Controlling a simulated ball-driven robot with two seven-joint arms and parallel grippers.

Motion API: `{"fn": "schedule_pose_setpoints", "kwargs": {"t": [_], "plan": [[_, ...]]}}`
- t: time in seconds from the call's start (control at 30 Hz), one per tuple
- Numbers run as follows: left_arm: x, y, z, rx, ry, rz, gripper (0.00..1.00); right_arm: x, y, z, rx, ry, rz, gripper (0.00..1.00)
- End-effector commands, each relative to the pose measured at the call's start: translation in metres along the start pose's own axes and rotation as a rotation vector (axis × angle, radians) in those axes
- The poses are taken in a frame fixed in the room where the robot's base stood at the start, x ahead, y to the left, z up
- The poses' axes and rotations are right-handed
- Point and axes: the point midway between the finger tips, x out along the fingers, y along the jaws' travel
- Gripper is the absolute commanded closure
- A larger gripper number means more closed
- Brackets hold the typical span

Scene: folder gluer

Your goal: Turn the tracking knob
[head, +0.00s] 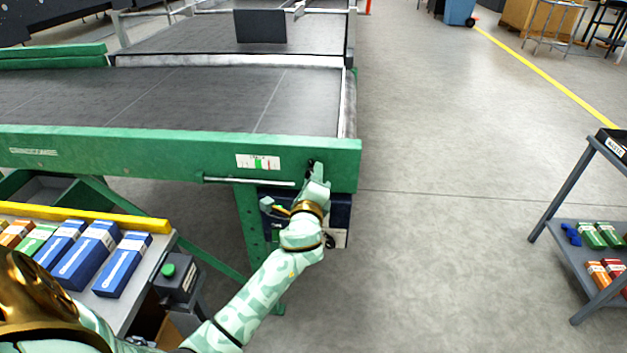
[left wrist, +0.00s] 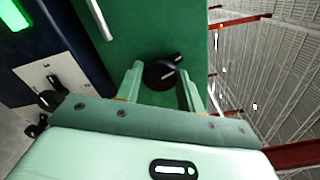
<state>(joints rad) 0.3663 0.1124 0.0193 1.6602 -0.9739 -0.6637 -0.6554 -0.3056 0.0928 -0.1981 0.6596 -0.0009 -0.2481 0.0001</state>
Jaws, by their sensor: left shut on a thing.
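The tracking knob is a round black knob (left wrist: 160,74) with a white pointer line on the green side rail of the machine. My left gripper (left wrist: 160,92) has a finger on either side of the knob and is shut on it. In the head view my left gripper (head: 314,182) reaches the right end of the green rail (head: 190,152) and hides most of the knob. A white scale label (head: 258,162) with green and red marks sits just left of it. My right gripper is not in view.
A dark blue control box (head: 340,212) hangs under the rail, close to my left gripper. A table with a yellow edge (head: 85,217) and several boxes stands at the lower left, beside a green button post (head: 178,282). A shelf cart (head: 585,262) stands right; the floor between is clear.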

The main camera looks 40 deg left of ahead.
Motion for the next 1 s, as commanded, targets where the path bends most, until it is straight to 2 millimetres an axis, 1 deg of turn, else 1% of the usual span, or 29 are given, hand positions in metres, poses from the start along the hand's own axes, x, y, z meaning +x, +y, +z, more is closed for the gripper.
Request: {"fn": "schedule_pose_setpoints", "kwargs": {"t": [0.03, 0.3, 0.6, 0.8, 1.0], "plan": [[-0.0004, 0.0029, -0.0016, -0.045, 0.001, 0.004, 0.85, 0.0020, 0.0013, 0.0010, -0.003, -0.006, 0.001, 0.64], [-0.0005, 0.0030, -0.0020, -0.304, 0.001, 0.005, 0.85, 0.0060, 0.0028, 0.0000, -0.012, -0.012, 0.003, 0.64], [-0.0005, 0.0025, -0.0016, -0.556, 0.000, 0.005, 0.85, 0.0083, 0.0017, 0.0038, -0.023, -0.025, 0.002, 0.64], [-0.0005, 0.0027, -0.0014, -0.677, 0.000, 0.005, 0.85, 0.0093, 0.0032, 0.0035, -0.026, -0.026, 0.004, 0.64], [-0.0007, 0.0028, -0.0016, -0.748, 0.000, 0.006, 0.85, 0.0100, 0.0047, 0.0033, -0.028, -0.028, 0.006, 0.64]]}}
